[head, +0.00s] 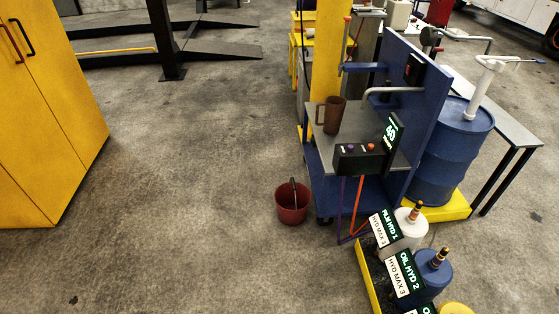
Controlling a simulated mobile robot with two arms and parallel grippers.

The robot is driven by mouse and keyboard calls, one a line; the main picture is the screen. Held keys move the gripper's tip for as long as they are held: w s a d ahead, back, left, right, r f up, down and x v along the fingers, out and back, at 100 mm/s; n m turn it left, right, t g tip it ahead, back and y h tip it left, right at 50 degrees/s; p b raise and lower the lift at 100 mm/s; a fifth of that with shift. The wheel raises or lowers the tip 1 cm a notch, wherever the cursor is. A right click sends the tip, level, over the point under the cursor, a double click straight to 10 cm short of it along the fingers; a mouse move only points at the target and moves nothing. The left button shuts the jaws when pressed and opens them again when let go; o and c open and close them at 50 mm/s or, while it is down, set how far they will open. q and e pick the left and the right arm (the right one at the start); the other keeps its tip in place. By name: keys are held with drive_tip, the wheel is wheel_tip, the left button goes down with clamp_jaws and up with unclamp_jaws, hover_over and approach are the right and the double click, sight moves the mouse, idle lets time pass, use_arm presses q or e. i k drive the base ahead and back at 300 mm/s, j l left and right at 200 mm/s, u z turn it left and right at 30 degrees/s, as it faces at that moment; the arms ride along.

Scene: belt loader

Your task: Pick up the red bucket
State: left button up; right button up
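The red bucket (292,206) stands upright on the concrete floor, just left of the blue cart (362,190). Its dark handle rises above the rim, and a dark interior shows from above. Neither of my grippers is in the head view, so nothing of mine is near the bucket in this picture.
A brown jug (331,116) sits on the cart's grey top. Oil containers (431,270) in a yellow-edged tray stand at lower right, and a blue drum (452,150) stands behind. A yellow cabinet (48,120) is at left. The floor (180,180) between cabinet and bucket is clear.

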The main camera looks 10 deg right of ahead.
sight(292, 200)
drive_tip(key=i+u, duration=0.2)
drive_tip(key=i, duration=0.95)
